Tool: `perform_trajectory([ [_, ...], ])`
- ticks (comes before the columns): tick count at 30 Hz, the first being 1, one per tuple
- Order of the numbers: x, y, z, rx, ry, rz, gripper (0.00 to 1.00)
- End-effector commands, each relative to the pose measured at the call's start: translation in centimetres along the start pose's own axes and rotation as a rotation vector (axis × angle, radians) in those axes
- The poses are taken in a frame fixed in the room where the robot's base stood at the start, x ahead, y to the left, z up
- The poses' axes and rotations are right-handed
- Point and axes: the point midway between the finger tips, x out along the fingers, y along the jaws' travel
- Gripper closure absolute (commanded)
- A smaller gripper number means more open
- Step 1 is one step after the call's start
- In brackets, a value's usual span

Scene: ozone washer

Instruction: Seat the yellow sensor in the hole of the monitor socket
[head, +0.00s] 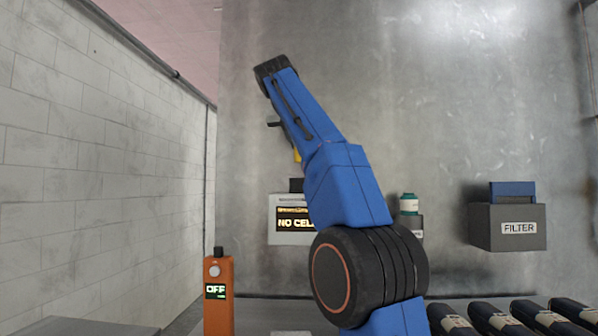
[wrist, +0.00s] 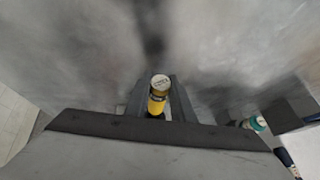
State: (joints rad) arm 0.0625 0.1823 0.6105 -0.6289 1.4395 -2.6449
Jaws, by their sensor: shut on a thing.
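The yellow sensor (wrist: 156,104), a short cylinder with a pale labelled top, stands between the two fingers of my gripper (wrist: 158,98) in the wrist view. My gripper is shut on it. In the head view a small bit of yellow (head: 297,155) shows beside my blue arm, which hides most of the gripper. The monitor socket (head: 290,238) appears to be the pale wall box with a display reading "NO CEL", its right end hidden by my arm. A dark block (head: 296,185) rises at its top. The sensor appears above this box, apart from it. The hole is not visible.
A grey FILTER box (head: 507,238) with a blue insert hangs at the right. A teal-and-white bottle (head: 409,204) sits on a grey holder just right of my arm. An orange post (head: 219,300) reading OFF stands lower left. Several dark cylinders (head: 495,320) line the bottom right.

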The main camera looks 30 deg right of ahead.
Motion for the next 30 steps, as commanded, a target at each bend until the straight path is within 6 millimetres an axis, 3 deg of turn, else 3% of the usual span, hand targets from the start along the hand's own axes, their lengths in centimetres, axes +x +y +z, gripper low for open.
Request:
perform_trajectory([
  [9, 1.5, -0.1, -2.9, 0.0, 0.002, 0.0, 1.0],
  [30, 3.8, 0.0, -7.1, 0.001, 0.001, 0.0, 1.0],
])
